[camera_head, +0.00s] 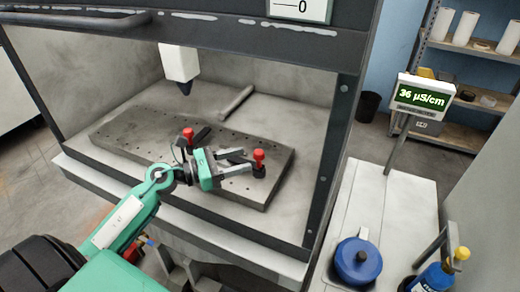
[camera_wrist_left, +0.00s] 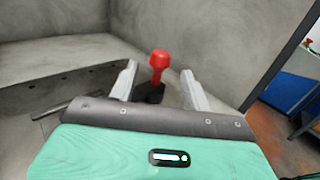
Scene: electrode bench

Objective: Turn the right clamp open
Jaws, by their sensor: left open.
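The right clamp (camera_head: 259,158) has a red knob on a dark base and stands near the right end of the grey perforated plate (camera_head: 125,126). In the left wrist view its red knob (camera_wrist_left: 158,60) shows upright between my fingers. My left gripper (camera_head: 246,161) is open, with its fingertips close to the right clamp; I cannot tell whether they touch it. It also shows in the left wrist view (camera_wrist_left: 160,85). The left clamp (camera_head: 188,132), also red-topped, stands behind my left wrist, its base partly hidden. My right gripper is not in view.
A white probe head with a dark tip (camera_head: 181,65) hangs above the plate. A grey bar (camera_head: 237,102) lies behind it. The cabinet's dark right post (camera_head: 330,150) bounds the bay. Outside are a meter reading 36 µS/cm (camera_head: 421,96) and a blue round container (camera_head: 357,262).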

